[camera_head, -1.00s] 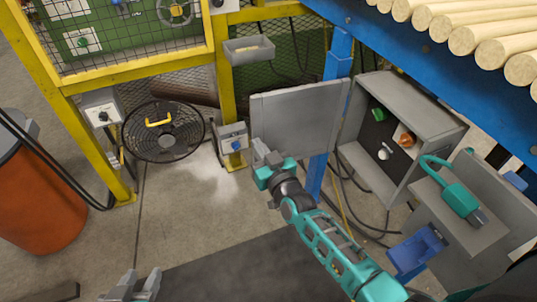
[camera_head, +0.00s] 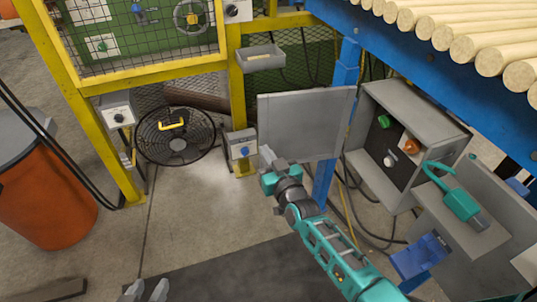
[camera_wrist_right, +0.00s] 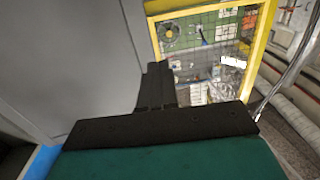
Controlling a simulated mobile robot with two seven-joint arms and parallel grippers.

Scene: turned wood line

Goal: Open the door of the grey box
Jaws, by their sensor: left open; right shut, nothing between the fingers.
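The grey box (camera_head: 426,106) sits under the blue frame at the right in the head view. Its door (camera_head: 306,124) is swung wide out to the left, and the inside shows green, orange and white knobs on a dark panel. My right gripper (camera_head: 268,158) is shut and empty at the door's lower left corner; I cannot tell whether it touches. In the right wrist view its dark fingers (camera_wrist_right: 157,86) are together beside a large grey panel (camera_wrist_right: 62,62), likely the door. My left gripper (camera_head: 146,291) is open and empty at the bottom edge, partly cut off.
A blue post (camera_head: 347,75) stands behind the door. A teal handheld tool (camera_head: 460,204) lies on a grey surface right of my right arm, near a blue holder (camera_head: 418,256). A fan (camera_head: 175,136) and orange bin (camera_head: 45,205) stand left. Floor between is clear.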

